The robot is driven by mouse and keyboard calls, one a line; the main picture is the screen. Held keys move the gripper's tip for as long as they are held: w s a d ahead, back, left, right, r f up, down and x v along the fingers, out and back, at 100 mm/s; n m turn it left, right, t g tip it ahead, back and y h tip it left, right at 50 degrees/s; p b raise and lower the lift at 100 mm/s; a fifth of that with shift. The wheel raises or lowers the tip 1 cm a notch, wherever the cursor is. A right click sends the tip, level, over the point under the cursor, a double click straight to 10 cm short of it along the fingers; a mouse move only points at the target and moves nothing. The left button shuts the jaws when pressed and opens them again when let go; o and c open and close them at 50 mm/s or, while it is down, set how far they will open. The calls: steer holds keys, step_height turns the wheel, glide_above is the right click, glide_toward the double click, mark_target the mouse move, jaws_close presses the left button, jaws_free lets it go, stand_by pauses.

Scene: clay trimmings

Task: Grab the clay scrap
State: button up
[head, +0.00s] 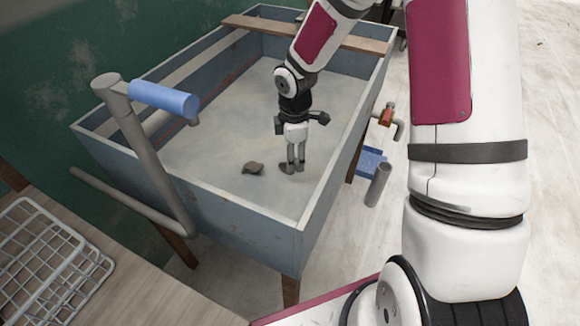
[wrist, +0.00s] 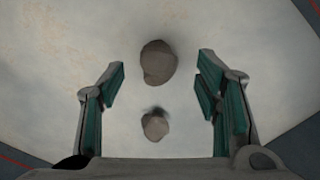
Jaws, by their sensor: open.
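Two small grey-brown clay scraps lie on the basin floor. In the head view one scrap (head: 253,168) lies to the left, and another scrap (head: 287,167) lies at my fingertips. In the wrist view a larger-looking scrap (wrist: 158,62) is between and slightly beyond the fingertips, and a smaller-looking scrap (wrist: 155,125) is lower, between the fingers. My gripper (head: 296,168) points down inside the basin. It is open and empty, with its teal-padded fingers (wrist: 162,78) spread on both sides. I cannot tell whether a finger touches a scrap.
The blue-grey basin (head: 230,228) has raised walls around the gripper, the right wall being close. A wooden board (head: 310,36) lies across its far end. A pipe with a blue handle (head: 163,98) rises at the left. A wire rack (head: 45,262) stands at lower left.

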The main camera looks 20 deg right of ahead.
step_height(320, 180, down, 3)
steer(key=shift+w+f+b, duration=0.1)
steer(key=shift+f+b, duration=0.05)
steer(key=shift+b, duration=0.35)
steer(key=c, duration=1.3)
